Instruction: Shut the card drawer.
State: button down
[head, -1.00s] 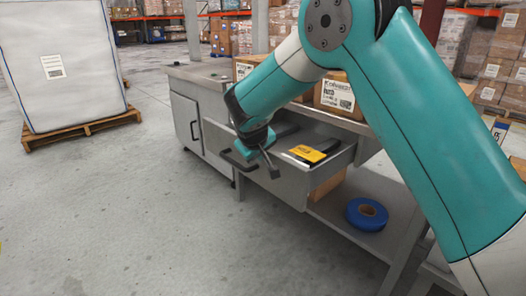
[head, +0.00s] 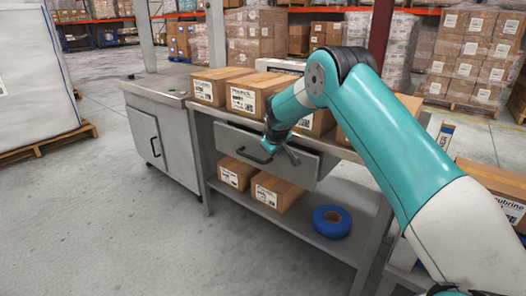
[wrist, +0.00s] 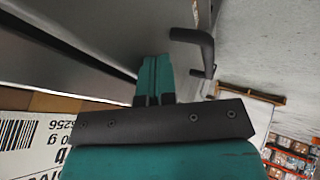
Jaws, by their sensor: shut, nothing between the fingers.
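The card drawer (head: 235,139) is a grey drawer under the bench top, with a dark bar handle (head: 252,156) on its front. Its front stands close to the bench, and a short stretch of its side shows at the right end. The inside is not visible. Contact is not clear.
Cartons (head: 246,95) stand on the bench top. Two cartons (head: 275,190) and a blue roll (head: 332,221) sit on the lower shelf (head: 300,228). A grey cabinet (head: 160,140) adjoins at left. The floor (head: 90,220) in front is clear.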

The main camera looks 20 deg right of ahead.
jog(key=shift+w+d, duration=0.3)
jog(key=shift+d, duration=0.3)
jog(key=shift+w+d, duration=0.25)
jog(key=shift+d, duration=0.3)
jog(key=shift+w+d, duration=0.1)
jog(key=shift+d, duration=0.05)
jog(key=shift+d+r, duration=0.1)
jog(key=s+a+r+p, duration=0.2)
jog(key=s+a+r, duration=0.4)
jog(key=s+r, duration=0.1)
jog(key=shift+s+a+r, duration=0.25)
jog(key=shift+a+r, duration=0.1)
jog(key=shift+r, duration=0.1)
